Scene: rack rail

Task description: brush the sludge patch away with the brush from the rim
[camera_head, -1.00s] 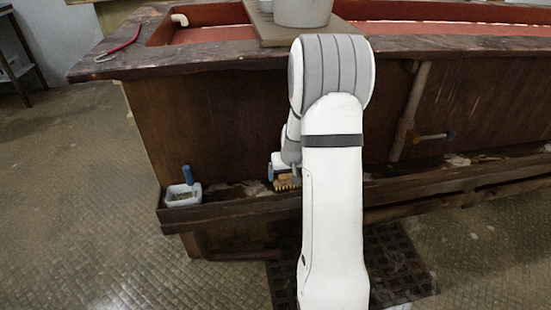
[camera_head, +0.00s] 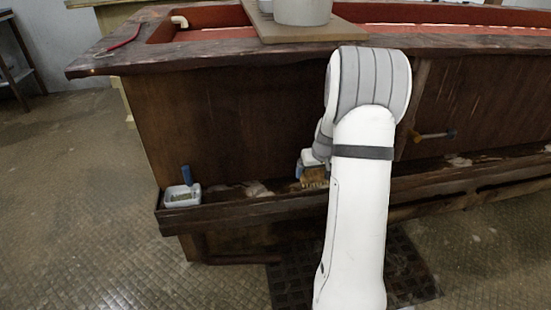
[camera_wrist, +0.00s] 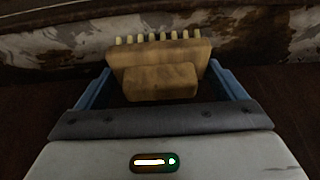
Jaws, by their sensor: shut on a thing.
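My gripper (camera_wrist: 160,72) is shut on the brush (camera_wrist: 158,52), a wooden block with a row of pale bristles pointing away from the wrist. The blue fingers sit on either side of it. In the head view the brush (camera_head: 314,177) shows just left of my arm, low over the ledge, and my arm covers part of the view beside it. The ledge beyond the bristles has pale flaky patches and a dark brown smear (camera_wrist: 262,42) in the wrist view. I cannot tell surely whether that smear is the sludge patch, or whether the bristles touch the ledge.
The wooden ledge (camera_head: 235,207) runs along the foot of the tub's dark side wall (camera_head: 235,130). A small white container (camera_head: 183,197) with a blue-handled item stands at its left end. A handled tool (camera_head: 434,135) is on the wall at right. A grey pot (camera_head: 303,10) stands above.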

